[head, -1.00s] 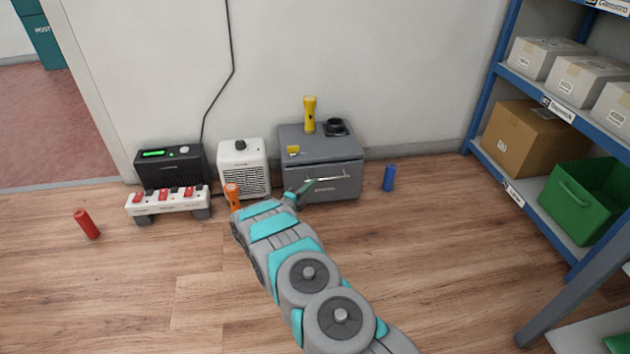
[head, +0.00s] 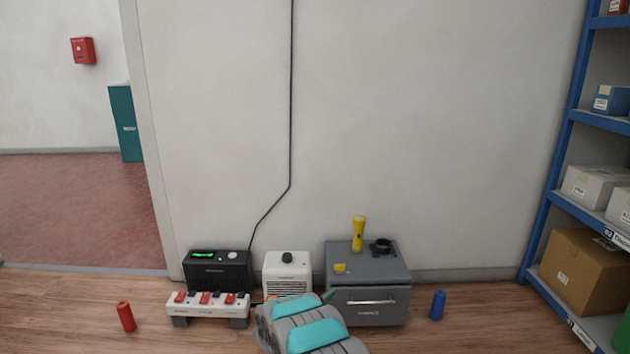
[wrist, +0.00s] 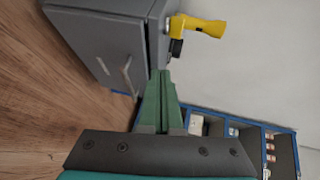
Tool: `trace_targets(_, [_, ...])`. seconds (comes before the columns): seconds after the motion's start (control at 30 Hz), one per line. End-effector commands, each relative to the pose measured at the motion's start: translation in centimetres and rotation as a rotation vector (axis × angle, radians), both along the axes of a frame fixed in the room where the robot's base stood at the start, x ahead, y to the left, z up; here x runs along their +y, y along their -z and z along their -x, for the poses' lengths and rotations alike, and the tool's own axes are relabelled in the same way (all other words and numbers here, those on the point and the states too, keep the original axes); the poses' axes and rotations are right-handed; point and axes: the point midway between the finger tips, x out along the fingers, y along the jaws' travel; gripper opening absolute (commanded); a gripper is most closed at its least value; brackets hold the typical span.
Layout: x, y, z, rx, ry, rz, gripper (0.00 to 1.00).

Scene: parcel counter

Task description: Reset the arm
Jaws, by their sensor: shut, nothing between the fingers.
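My gripper (wrist: 161,78) has green fingers pressed together in the wrist view, with nothing between them. In the head view only the green tip of my gripper (head: 328,297) shows behind my arm, in front of the grey drawer box (head: 375,268). In the wrist view the grey box (wrist: 98,35) lies beyond the fingertips to the left; I cannot tell how close. Its drawer front looks closed.
A white heater (head: 287,262), a black unit (head: 218,270) and a power strip with red switches (head: 193,308) are left. Red (head: 126,316) and blue (head: 437,305) cylinders stand on the floor. Blue shelving (head: 556,200) is right.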

Motion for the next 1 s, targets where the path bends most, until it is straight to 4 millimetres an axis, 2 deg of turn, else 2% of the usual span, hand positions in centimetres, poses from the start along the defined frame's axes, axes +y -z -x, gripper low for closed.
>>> trace_targets(0.03, [0.6, -2.0, -0.6, 0.029, -0.045, -0.014, 0.00])
trace_targets(0.23, [3.4, -7.4, -1.3, 0.171, -0.257, -0.020, 0.00])
trace_targets(0.47, [6.1, -13.5, 0.9, 0.326, -0.512, 0.017, 0.00])
trace_targets(0.67, [7.4, -18.3, 5.3, 0.457, -0.731, 0.086, 0.00])
trace_targets(0.77, [7.7, -20.5, 8.3, 0.525, -0.839, 0.131, 0.00])
trace_targets(0.97, [7.1, -24.1, 15.4, 0.661, -1.043, 0.235, 0.00])
trace_targets(1.0, [6.9, -24.7, 17.2, 0.693, -1.085, 0.256, 0.00])
